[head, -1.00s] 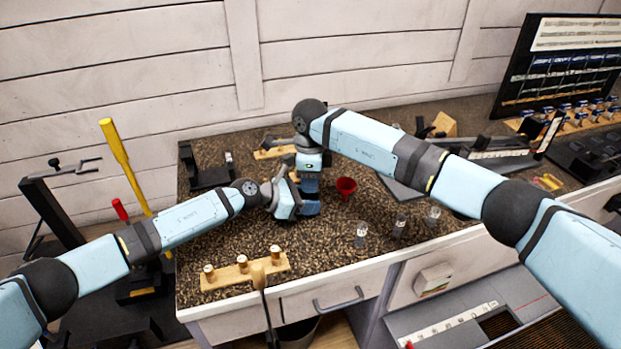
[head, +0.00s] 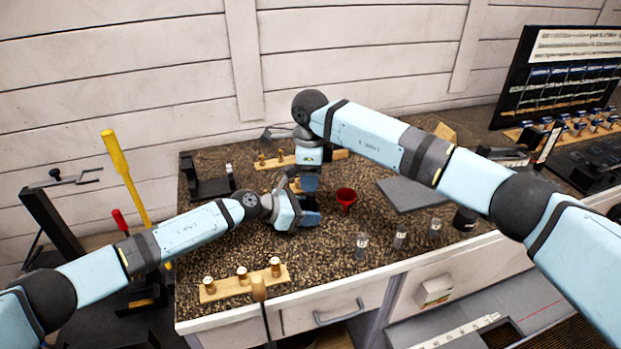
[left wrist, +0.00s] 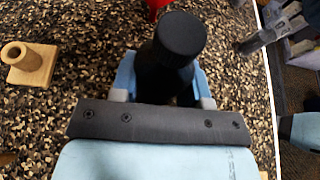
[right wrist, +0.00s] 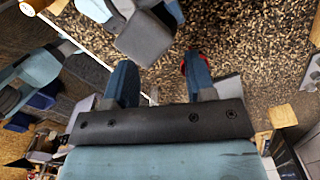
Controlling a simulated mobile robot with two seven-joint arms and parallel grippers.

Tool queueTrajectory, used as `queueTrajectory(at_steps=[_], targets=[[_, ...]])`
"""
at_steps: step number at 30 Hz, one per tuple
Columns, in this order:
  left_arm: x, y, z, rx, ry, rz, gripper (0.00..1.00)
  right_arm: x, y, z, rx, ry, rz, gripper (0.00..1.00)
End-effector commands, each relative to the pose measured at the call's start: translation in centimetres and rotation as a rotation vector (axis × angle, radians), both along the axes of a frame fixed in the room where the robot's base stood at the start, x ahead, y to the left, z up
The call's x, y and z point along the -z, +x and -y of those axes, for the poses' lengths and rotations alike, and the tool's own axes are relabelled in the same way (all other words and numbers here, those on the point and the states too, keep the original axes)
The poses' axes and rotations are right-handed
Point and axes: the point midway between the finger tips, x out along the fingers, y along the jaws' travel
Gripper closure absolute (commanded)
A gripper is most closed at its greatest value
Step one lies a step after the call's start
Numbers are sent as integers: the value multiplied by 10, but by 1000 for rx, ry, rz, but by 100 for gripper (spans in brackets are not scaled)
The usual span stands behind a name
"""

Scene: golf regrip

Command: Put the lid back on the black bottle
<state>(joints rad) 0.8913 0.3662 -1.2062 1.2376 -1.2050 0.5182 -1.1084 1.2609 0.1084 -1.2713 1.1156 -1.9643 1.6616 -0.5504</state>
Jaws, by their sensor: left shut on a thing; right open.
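My left gripper (left wrist: 165,95) is shut on the black bottle (left wrist: 160,78), which stands between its fingers in the left wrist view. A round black lid (left wrist: 180,36) appears to sit on top of the bottle; I cannot tell whether it is screwed tight. In the head view my left gripper (head: 302,214) is low over the speckled bench, and the bottle is mostly hidden there. My right gripper (right wrist: 160,78) is open with nothing between its fingers. In the head view the right gripper (head: 309,182) is just above and behind the left one.
A red funnel (head: 346,197) stands just right of the grippers. Several small clear containers (head: 361,245) line the front edge. A wooden rack (head: 243,281) is at front left, a grey mat (head: 413,194) and a dark cylinder (head: 464,218) to the right.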

Motion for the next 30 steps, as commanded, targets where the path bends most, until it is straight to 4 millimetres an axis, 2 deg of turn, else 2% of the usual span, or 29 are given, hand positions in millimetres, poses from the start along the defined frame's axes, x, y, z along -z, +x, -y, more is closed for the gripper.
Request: queueTrajectory(at_steps=[4,9,17,23,30], targets=[[0,0,0,0,0,0,100,-8,1,0,0,0,2,54],[0,0,0,0,0,0,100,-34,1,1,1,-1,3,54],[0,0,0,0,0,0,100,-35,0,0,1,-1,0,54],[0,0,0,0,0,0,100,-20,0,0,0,-1,-3,54],[0,0,0,0,0,0,100,18,-1,0,2,-1,-4,54]])
